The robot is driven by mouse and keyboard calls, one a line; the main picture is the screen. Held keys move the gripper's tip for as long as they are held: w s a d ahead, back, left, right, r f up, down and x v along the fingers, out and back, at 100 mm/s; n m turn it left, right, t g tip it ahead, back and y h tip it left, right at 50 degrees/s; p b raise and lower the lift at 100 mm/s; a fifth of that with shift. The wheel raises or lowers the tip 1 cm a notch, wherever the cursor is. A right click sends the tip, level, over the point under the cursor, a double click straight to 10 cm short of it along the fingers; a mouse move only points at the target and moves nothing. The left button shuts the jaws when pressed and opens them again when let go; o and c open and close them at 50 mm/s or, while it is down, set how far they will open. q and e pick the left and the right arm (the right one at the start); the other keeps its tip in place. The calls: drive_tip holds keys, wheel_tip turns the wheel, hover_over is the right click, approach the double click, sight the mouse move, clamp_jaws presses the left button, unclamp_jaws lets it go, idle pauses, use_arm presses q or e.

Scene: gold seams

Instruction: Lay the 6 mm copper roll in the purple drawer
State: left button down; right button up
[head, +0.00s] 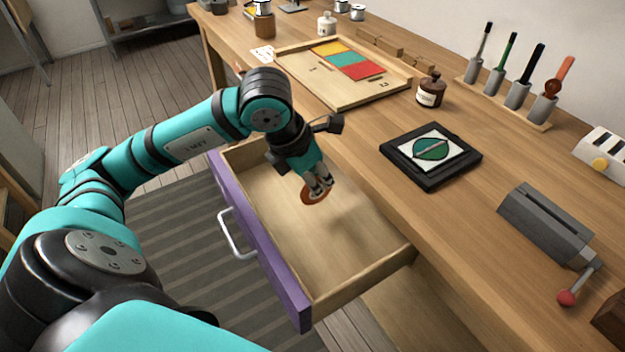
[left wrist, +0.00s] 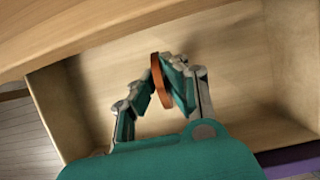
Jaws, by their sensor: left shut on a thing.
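The purple drawer (head: 262,250) is pulled open below the workbench top, with a bare wooden inside and a metal handle. My left gripper (head: 321,188) is over the drawer's inside, shut on the copper roll (head: 312,196), a thin copper-brown disc. The roll is held tilted on edge, and a faint shadow lies on the drawer floor below it. In the left wrist view the roll (left wrist: 160,80) sits at the fingertips, with the drawer's bare floor (left wrist: 230,75) behind it. Its exact height above the floor is hard to tell. My right gripper is not in view.
The workbench's front edge runs along the drawer's far side. On top are a black frame with a green disc (head: 433,150), a grey crank device (head: 547,223), a brown bottle (head: 430,90), a tray with coloured sheets (head: 300,68) and several upright tools. The drawer floor is clear.

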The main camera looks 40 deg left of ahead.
use_arm(q)
drive_tip(key=w+a, duration=0.2)
drive_tip(key=a, duration=0.1)
drive_tip(key=shift+w+f, duration=0.2)
drive_tip(key=shift+w, duration=0.2)
drive_tip(key=shift+f+b, duration=0.3)
drive_tip(key=shift+f, duration=1.5)
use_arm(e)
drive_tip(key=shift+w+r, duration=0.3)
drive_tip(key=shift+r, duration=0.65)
use_arm(q)
drive_tip(key=c, duration=1.9)
unclamp_jaws()
drive_tip(key=o, duration=0.4)
drive_tip(key=shift+o, duration=0.3)
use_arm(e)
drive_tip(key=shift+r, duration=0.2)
use_arm(q)
drive_tip(key=shift+r, duration=0.1)
